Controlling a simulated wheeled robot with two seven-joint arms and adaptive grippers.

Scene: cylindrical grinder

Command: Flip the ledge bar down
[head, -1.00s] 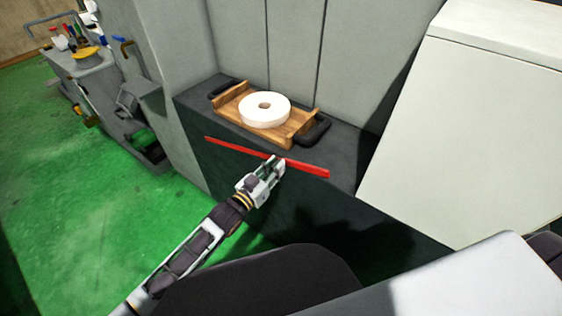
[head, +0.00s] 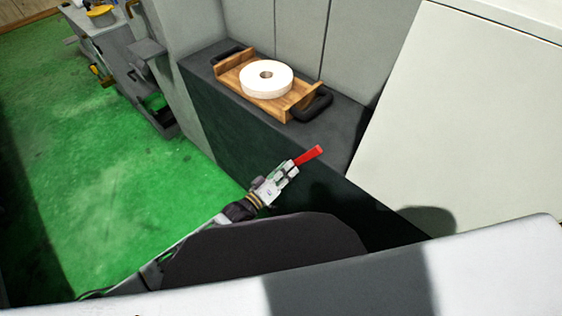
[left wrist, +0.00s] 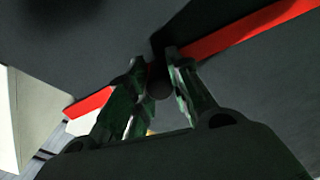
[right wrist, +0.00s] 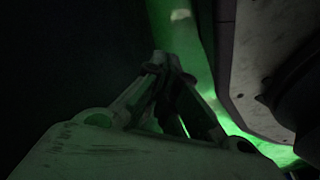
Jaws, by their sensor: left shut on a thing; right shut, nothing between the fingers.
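The ledge bar is a thin red bar (head: 309,156); in the head view only its right end shows, past my left gripper (head: 288,170) at the front of the dark ledge. The rest is hidden behind the gripper and arm. In the left wrist view the bar (left wrist: 245,32) runs from lower left to upper right, crossing at the fingertips of my left gripper (left wrist: 160,68), which is shut on it. My right gripper (right wrist: 172,62) shows only in the right wrist view, shut and empty against a dark background.
On the dark ledge (head: 222,82) stands a wooden tray (head: 230,82) with black handles, holding a white grinding wheel (head: 267,80). A large pale panel (head: 460,120) stands at the right. Open green floor (head: 110,205) lies to the left.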

